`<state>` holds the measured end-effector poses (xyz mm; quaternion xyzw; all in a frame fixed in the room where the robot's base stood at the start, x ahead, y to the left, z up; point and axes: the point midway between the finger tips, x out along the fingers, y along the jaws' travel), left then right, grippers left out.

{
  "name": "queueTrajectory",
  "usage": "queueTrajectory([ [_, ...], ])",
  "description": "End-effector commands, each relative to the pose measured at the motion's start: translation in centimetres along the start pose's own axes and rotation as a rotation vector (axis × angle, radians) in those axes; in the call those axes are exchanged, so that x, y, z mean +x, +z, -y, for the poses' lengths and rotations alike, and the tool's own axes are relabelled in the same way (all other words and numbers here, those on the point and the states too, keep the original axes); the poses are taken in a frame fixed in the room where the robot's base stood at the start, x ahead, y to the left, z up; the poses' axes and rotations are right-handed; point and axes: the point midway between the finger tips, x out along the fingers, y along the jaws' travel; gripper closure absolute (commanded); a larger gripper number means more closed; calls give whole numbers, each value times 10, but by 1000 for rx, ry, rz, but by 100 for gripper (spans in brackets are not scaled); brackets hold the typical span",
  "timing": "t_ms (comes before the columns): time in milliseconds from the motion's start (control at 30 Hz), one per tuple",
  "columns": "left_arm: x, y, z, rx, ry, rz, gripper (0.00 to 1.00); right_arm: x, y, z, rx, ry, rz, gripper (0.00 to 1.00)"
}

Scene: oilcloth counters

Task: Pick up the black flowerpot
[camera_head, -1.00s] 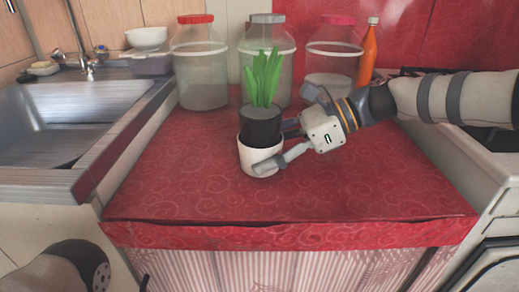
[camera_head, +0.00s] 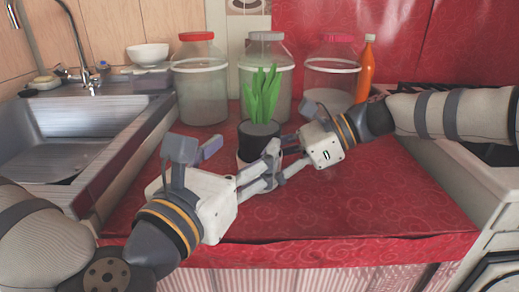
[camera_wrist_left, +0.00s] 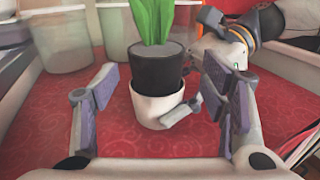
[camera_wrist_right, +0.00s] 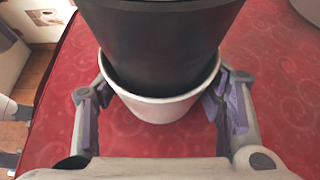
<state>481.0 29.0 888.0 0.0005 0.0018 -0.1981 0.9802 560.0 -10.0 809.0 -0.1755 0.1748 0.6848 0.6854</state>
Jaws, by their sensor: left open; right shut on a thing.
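The black flowerpot (camera_head: 258,139) holds a green plant (camera_head: 261,95) and sits upright inside a white pot on the red counter. In the left wrist view the black flowerpot (camera_wrist_left: 157,71) rises out of the white pot (camera_wrist_left: 156,107). My right gripper (camera_head: 281,158) is shut on the white pot, with a finger on each side, as the right wrist view shows the white pot (camera_wrist_right: 168,106) between its fingers. My left gripper (camera_head: 243,163) is open in front of the pots; in its wrist view they stand ahead between its fingers, not touched by the left finger.
Several large jars (camera_head: 202,85) with lids stand behind the pots, with an orange bottle (camera_head: 365,70) at the back right. A sink (camera_head: 80,130) lies left and a stove (camera_head: 470,165) right. The red counter (camera_head: 370,195) is clear at front right.

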Motion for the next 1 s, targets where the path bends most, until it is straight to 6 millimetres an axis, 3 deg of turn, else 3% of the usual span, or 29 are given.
queueTrajectory([
  [200,45,3,-5,0,10,10,34,0,-1,0,0,1,-2,53],
  [600,110,2,-4,1,6,6,34,0,-2,0,0,1,-2,53],
  [867,119,1,-5,-1,6,4,34,0,-2,0,0,0,-3,53],
  [900,119,1,-5,-1,6,4,36,0,-2,0,0,0,-3,53],
  [1000,119,1,-5,-1,6,4,59,0,-2,0,0,0,-3,53],
])
